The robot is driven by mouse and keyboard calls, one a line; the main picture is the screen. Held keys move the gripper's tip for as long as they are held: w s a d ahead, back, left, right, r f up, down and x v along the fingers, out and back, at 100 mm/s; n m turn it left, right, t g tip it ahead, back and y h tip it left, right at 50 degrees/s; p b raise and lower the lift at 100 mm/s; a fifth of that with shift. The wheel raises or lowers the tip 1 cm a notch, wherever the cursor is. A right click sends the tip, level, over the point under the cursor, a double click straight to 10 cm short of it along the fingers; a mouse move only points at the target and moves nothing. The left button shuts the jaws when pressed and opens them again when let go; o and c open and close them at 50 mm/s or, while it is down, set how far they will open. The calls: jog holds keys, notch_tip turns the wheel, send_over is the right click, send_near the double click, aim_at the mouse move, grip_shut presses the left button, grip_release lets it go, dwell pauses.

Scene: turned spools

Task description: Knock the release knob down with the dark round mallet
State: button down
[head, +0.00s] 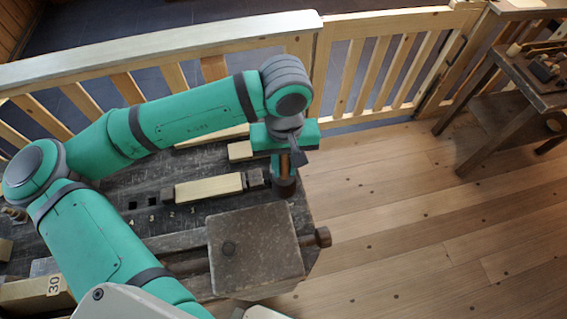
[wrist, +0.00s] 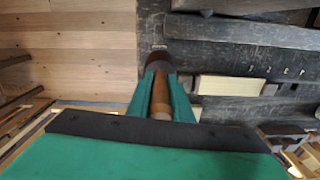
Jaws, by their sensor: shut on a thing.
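My gripper (head: 285,150) is above the far right end of the dark workbench, its green fingers shut on the brown handle of the mallet. In the wrist view the gripper (wrist: 161,98) has one finger on each side of the mallet handle (wrist: 160,92). The dark round mallet head (head: 285,186) is below the fingers, near the bench's right edge; it also shows in the wrist view (wrist: 160,63). I cannot tell whether it touches the bench.
A pale wooden bar (head: 208,188) lies between dark blocks on the workbench (head: 150,222), left of the mallet. A dark square block (head: 258,262) with a round handle end (head: 322,237) is at the front. A wooden railing (head: 160,47) runs behind; open floor is right.

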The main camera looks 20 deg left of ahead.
aim_at(285, 160)
jog(key=shift+r, duration=1.65)
jog(key=shift+f, duration=0.1)
jog(key=shift+d+f, duration=0.15)
jog(key=shift+f, duration=1.8)
jog(key=shift+r, duration=0.1)
jog(key=shift+r, duration=1.55)
